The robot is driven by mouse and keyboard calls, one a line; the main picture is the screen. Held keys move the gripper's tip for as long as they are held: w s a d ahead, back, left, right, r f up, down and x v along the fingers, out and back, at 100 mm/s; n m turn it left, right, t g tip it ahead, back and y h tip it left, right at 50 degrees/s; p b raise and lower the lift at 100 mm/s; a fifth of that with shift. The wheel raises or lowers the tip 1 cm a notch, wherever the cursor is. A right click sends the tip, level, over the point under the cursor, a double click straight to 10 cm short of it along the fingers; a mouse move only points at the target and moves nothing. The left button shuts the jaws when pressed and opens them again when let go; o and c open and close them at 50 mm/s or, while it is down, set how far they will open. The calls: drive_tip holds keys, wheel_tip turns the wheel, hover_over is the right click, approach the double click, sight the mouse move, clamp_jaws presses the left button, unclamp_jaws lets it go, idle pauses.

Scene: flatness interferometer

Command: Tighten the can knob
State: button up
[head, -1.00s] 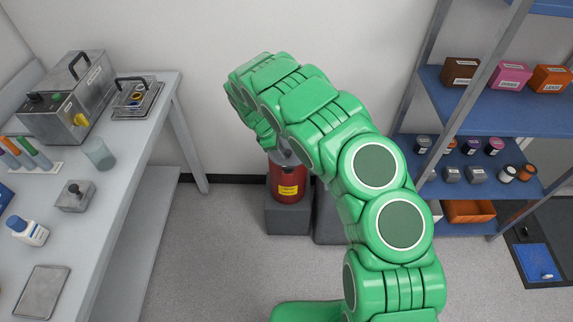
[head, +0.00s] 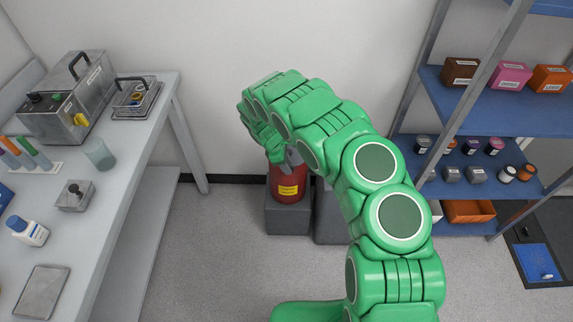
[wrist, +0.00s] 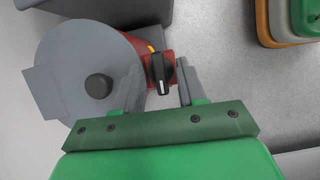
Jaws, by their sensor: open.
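The red can (head: 289,188) with a yellow label stands on a grey block, its top mostly hidden by my arm in the head view. In the wrist view a round grey top (wrist: 65,60) carries a round black knob (wrist: 98,87). Beside it, a black elongated knob (wrist: 161,78) sits on a red part (wrist: 147,50). I cannot tell for sure which is the can knob. My gripper (wrist: 159,74) is open, with one finger on each side of the elongated knob and nothing gripped. The left finger overlaps the edge of the grey top in the picture.
A grey block (head: 287,218) bears the can, with another grey block (head: 331,215) close on its right. A workbench (head: 130,160) with instruments stands left. A blue-shelved rack (head: 520,118) with boxes and jars stands right. Open floor lies before the can.

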clamp_jaws()
